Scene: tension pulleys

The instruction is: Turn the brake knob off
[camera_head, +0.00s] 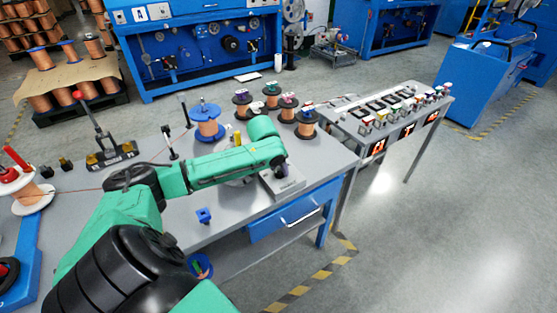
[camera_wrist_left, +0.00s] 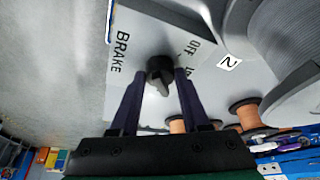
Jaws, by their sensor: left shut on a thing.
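The black brake knob (camera_wrist_left: 160,76) sits on a grey panel (camera_wrist_left: 150,30) marked "BRAKE" and "OFF" in the left wrist view. My left gripper (camera_wrist_left: 160,88) has its two dark fingers on either side of the knob and is shut on it. The knob's pointed grip shows between the fingertips. In the head view the grey brake box (camera_head: 286,184) is at the right front of the workbench, and my left gripper (camera_head: 281,168) is over it. The knob is hidden there by the gripper. My right gripper is not in view.
Several copper spools, such as the blue-topped one (camera_head: 207,120), stand on the workbench (camera_head: 225,208) behind my arm. A small blue part (camera_head: 204,215) lies near the front edge. The floor at right is clear.

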